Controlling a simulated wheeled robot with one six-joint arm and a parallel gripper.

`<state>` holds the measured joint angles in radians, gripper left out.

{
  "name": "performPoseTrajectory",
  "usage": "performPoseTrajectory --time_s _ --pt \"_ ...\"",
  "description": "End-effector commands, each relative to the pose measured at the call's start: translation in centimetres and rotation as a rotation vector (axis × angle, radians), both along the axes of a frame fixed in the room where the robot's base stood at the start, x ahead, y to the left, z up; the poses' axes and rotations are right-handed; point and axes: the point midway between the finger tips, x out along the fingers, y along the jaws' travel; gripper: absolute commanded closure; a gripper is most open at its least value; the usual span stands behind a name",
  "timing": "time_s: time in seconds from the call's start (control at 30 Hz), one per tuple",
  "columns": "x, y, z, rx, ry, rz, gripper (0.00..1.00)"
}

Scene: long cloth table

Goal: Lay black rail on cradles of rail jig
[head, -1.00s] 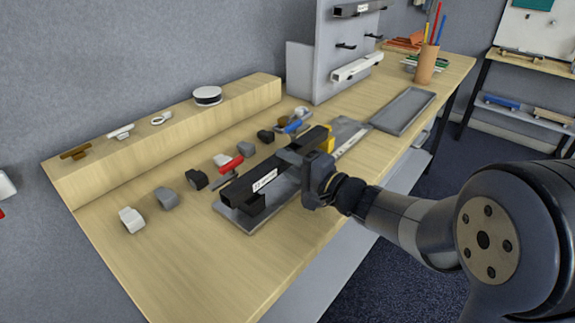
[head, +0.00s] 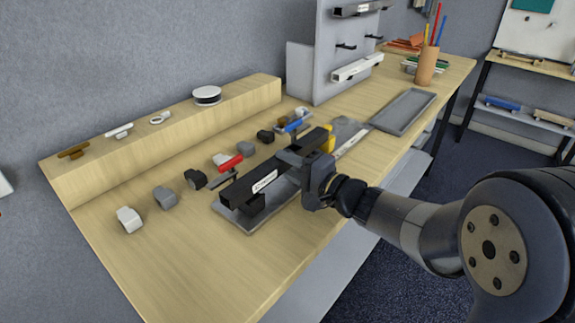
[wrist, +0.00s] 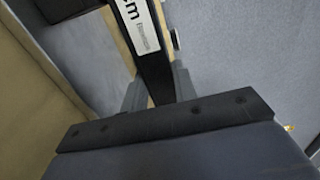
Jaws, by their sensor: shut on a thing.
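The black rail (head: 254,193) with a white label lies lengthwise over the grey rail jig (head: 233,217) in the head view. My gripper (head: 307,158) is shut on the rail near its middle. The rail's label also shows in the wrist view, where the rail (wrist: 152,66) runs between the fingers. A dark block-like cradle shows under the rail's near end. A yellow part (head: 327,140) of the jig stands by the far end. I cannot tell whether the rail touches the cradles; my gripper hides part of the jig.
Several small grey, white and black clamps stand left of the jig, with a red-handled clamp (head: 229,163) close to the rail. A grey tray (head: 404,110) lies beyond. A raised wooden ledge (head: 170,135) runs along the back. Bare table lies in front left.

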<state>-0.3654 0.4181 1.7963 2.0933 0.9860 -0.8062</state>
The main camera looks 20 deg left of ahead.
Motion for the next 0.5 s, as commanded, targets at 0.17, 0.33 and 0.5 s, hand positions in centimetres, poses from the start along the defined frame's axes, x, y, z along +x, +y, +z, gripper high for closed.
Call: performPoseTrajectory --time_s 0.17,0.33,0.5 --pt "0.00 0.01 -0.32 0.001 -0.001 0.000 1.00" --pt "0.00 0.00 -0.59 0.001 -0.001 0.000 1.00" --pt "0.00 0.00 -0.85 0.001 -0.001 0.000 1.00"
